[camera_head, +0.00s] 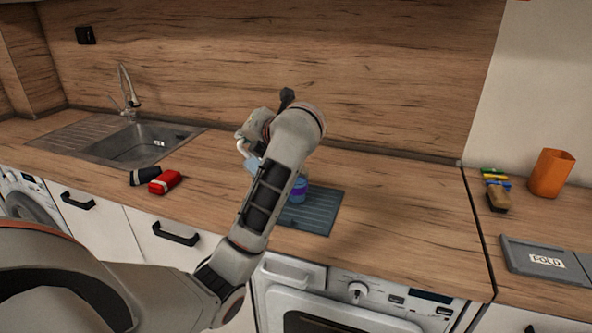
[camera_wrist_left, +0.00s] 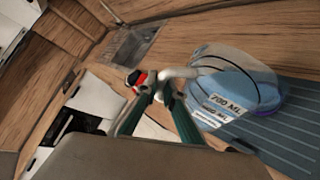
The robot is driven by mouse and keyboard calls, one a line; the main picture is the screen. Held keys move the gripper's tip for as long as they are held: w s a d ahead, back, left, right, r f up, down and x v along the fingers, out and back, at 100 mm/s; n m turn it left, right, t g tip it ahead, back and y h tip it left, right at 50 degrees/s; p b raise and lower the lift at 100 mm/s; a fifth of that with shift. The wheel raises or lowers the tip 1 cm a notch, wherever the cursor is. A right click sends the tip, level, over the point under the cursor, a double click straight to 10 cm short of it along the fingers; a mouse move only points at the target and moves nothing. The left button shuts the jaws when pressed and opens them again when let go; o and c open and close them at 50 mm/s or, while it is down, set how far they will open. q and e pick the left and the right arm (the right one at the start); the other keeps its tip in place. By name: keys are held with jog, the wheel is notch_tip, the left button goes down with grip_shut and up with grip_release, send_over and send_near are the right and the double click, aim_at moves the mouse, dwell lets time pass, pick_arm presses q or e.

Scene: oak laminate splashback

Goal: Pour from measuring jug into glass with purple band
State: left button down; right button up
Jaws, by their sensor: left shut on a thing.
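The measuring jug is pale blue and see-through, with a white handle and a "700 ML" label. It shows large in the left wrist view (camera_wrist_left: 228,88) and as a small part beside my arm in the head view (camera_head: 253,164). My left gripper (camera_wrist_left: 163,92) is shut on the jug's handle; in the head view my own arm mostly hides it. The glass with purple band (camera_head: 299,190) stands on the grey ribbed mat (camera_head: 318,213), partly behind my forearm. The jug is off the counter, left of the glass. Its exact tilt and any stream are hidden. My right gripper is out of view.
A red item (camera_head: 165,182) and a black item (camera_head: 145,176) lie on the counter left of my arm, near the sink (camera_head: 135,146). The counter right of the mat is clear.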

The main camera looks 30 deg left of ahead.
pick_arm(q)
jog(key=shift+w+d+r, duration=0.15)
jog(key=shift+w+d, duration=0.1)
jog(key=shift+w, duration=0.05)
jog(key=shift+s+a, duration=0.2)
jog(key=shift+w+d+r+p, duration=0.1)
jog(key=shift+w+d+p, duration=0.15)
jog(key=shift+p, duration=0.1)
jog(key=shift+s+a, duration=0.15)
jog(key=shift+a, duration=0.05)
jog(key=shift+w+d+r, duration=0.15)
jog(key=shift+w+d, duration=0.1)
jog(key=shift+s+a+p, duration=0.15)
jog(key=shift+a+p, duration=0.05)
jog(key=shift+p, duration=0.1)
jog(key=shift+w+d+r+m, duration=0.15)
jog(key=shift+w+d+m, duration=0.05)
jog(key=shift+d+m, duration=0.1)
jog(key=shift+s+a, duration=0.15)
jog(key=shift+a, duration=0.1)
jog(key=shift+d, duration=0.25)
jog(key=shift+a, duration=0.1)
jog(key=shift+a, duration=0.1)
